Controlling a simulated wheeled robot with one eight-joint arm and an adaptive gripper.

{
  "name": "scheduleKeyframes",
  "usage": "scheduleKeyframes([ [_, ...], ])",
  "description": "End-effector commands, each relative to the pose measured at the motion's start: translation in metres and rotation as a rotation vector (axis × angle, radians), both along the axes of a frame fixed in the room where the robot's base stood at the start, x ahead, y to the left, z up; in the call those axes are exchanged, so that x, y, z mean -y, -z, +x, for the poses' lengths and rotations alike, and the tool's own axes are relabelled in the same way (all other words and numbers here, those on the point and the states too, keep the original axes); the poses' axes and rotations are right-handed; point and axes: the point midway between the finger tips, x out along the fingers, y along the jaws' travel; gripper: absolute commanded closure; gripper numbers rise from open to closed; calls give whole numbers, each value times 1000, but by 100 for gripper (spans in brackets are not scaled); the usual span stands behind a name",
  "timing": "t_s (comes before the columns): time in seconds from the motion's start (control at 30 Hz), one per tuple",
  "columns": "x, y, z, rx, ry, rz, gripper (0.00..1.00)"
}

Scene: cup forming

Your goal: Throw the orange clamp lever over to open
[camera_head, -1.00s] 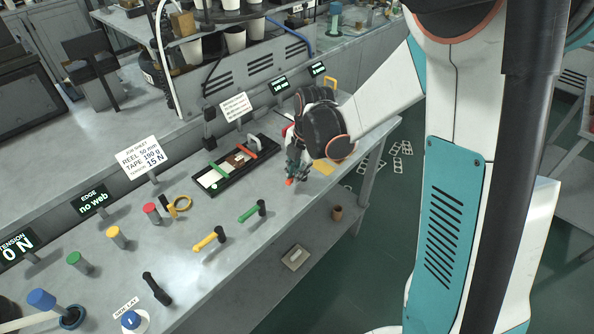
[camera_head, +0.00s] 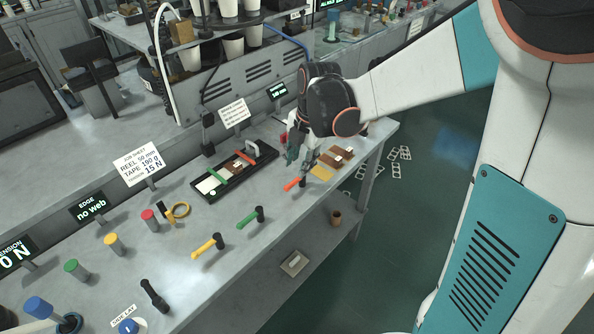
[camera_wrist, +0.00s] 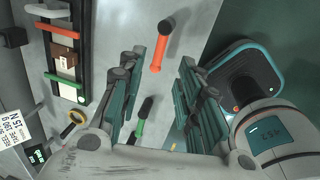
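The orange clamp lever (camera_head: 293,184) lies near the front edge of the bench, its handle pointing left from a dark pivot (camera_head: 303,181). In the wrist view the orange lever (camera_wrist: 159,52) shows beyond the fingertips, between the two finger lines. My gripper (camera_head: 297,158) is just behind and above the lever in the head view. In the wrist view my gripper (camera_wrist: 163,70) has its two fingers spread wide with nothing between them. I see no contact with the lever.
A green lever (camera_head: 250,217) and a yellow lever (camera_head: 208,244) stand to the left along the front edge. A black tray (camera_head: 237,187) with strips lies behind. Brown blocks (camera_head: 337,157) and a yellow pad (camera_head: 321,173) lie to the right.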

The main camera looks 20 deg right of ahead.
Motion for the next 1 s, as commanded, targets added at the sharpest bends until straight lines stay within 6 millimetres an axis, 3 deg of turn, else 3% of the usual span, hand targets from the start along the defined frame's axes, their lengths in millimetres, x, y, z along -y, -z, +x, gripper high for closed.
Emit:
scheduleKeyframes([
  [0.1,2,-20,-4,0,0,0,68],
  [0.3,4,-40,-7,0,-1,0,68],
  [0.87,4,-45,-8,0,2,0,68],
  [1.0,4,-52,-17,10,82,9,68],
])
